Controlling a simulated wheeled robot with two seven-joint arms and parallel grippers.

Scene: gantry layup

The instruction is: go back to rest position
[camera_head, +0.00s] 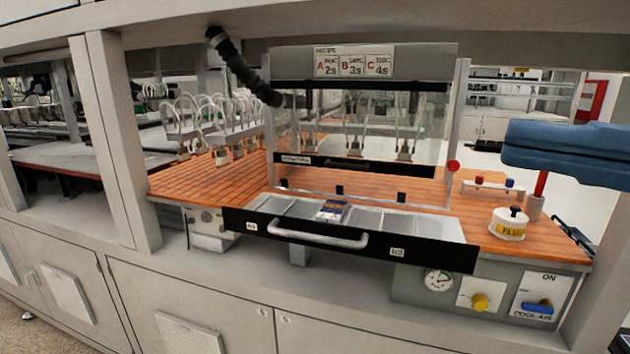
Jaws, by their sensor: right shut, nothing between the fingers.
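My right gripper (520,146) comes in from the right edge as a blue shape. It is shut and empty, held above the right end of the bench and apart from the things on it. Its finger details are hard to make out. My left gripper is not in view.
An open drawer tray (390,220) with a black front (300,238) and handle juts out at the centre, holding a small dark pack (332,211). Below my right gripper are a flux pot (508,226) and a cup (535,207) with a red stick. A clear guard (425,125) stands behind.

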